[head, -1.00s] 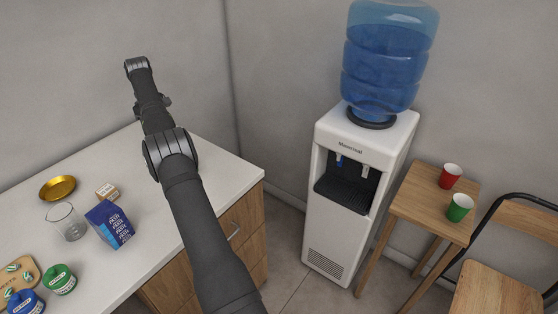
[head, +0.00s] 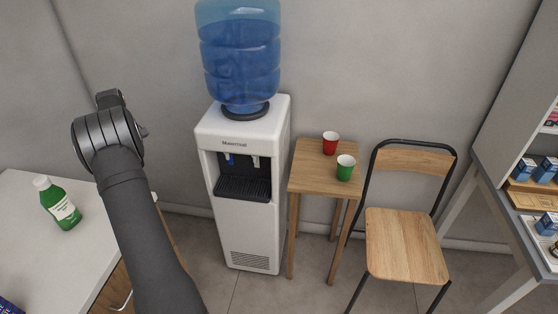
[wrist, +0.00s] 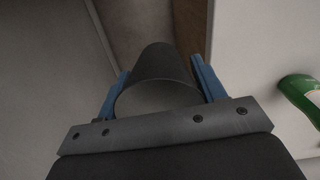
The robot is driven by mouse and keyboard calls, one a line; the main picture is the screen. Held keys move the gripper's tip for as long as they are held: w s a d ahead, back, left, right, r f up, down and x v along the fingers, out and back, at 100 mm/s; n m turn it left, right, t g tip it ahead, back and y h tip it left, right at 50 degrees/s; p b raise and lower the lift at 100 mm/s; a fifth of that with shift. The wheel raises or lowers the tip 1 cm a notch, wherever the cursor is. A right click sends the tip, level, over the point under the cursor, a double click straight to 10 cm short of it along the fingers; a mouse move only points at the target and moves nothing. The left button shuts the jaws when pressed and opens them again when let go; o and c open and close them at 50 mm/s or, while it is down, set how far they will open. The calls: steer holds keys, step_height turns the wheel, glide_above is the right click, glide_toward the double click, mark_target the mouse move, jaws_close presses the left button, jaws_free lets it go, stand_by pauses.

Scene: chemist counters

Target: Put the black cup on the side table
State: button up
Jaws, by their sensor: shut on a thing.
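The black cup (wrist: 157,68) is between the two blue fingers of my gripper (wrist: 157,88) in the wrist view, and the gripper is shut on it. In the head view my arm reaches up on the left; the gripper and cup are hidden behind its links. The side table (head: 313,180) is a small wooden table right of the water dispenser.
The white water dispenser (head: 238,215) with its blue bottle (head: 240,55) stands between my arm and the side table. A wooden chair (head: 405,240) is right of the table. A green bottle (head: 60,205) is on the white counter (head: 85,265). Shelves (head: 530,200) stand far right.

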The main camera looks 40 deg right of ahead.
steer(key=s+d+f+m, duration=0.2)
steer(key=s+d+f, duration=0.6)
steer(key=s+f, duration=0.35)
steer(key=s+a+f+m, duration=0.1)
steer(key=s+a+m, duration=0.25)
steer(key=s, duration=0.35)
steer(key=s+a+f+m, duration=0.1)
steer(key=s+a+m, duration=0.1)
steer(key=s+m, duration=0.4)
steer(key=w+d+r, duration=0.2)
steer(key=d+r, duration=0.4)
steer(key=d, duration=0.2)
steer(key=w+d+r, duration=0.3)
steer(key=d+r, duration=0.3)
steer(key=d, duration=0.3)
steer(key=s+d+r+m, duration=0.2)
steer(key=s+d+r, duration=0.1)
steer(key=d+r, duration=1.2)
steer(key=s+d+f+n, duration=0.2)
steer(key=s+d+f, duration=0.65)
steer(key=d, duration=0.25)
steer(key=s+d+f+n, duration=0.1)
steer(key=s+d+f, duration=0.6)
steer(key=s+d, duration=0.3)
glide_above(310, 177)
step_height(310, 177, down, 7)
steer(key=shift+f, duration=1.9)
